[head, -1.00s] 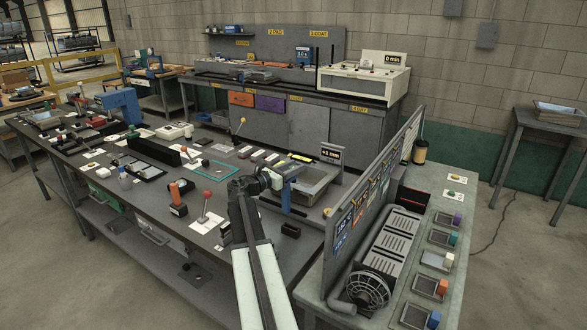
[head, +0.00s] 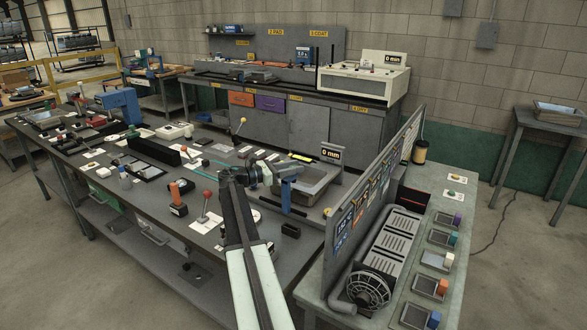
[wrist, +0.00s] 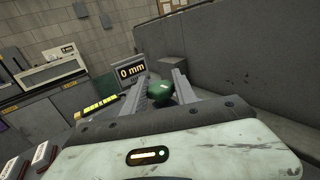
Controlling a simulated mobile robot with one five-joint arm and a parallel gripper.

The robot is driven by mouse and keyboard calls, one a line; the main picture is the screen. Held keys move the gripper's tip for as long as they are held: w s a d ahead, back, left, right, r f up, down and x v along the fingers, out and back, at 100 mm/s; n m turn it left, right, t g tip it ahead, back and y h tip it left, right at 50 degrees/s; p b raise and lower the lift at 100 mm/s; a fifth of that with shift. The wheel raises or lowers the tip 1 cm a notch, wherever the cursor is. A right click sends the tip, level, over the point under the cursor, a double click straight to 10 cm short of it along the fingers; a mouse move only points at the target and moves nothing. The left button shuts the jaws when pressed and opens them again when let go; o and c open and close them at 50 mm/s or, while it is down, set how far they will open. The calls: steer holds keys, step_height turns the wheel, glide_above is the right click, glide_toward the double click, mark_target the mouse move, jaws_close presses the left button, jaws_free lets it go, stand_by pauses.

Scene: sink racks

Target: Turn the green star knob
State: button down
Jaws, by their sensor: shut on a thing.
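The green star knob (wrist: 160,92) sits between the two fingers of my gripper (wrist: 161,82) in the wrist view. The fingers are shut on it, one on each side, and its star outline is partly hidden. In the head view my gripper (head: 264,173) is at the blue fixture (head: 289,173) beside the grey tray, and the knob is mostly hidden there. A small display (head: 331,154) behind the fixture reads 0 mm; it also shows in the wrist view (wrist: 131,71), just beyond the left finger.
A grey tray (head: 322,188) lies right of the fixture. A tall grey panel (head: 372,195) stands farther right. A red-knobbed lever (head: 207,195) and an orange-topped block (head: 178,188) stand left of my arm. A yellow level strip (wrist: 97,107) shows in the wrist view.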

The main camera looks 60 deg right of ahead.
steer(key=c, duration=1)
jaws_free()
steer(key=v, duration=0.7)
steer(key=shift+w+a, duration=0.25)
steer(key=shift+a, duration=0.05)
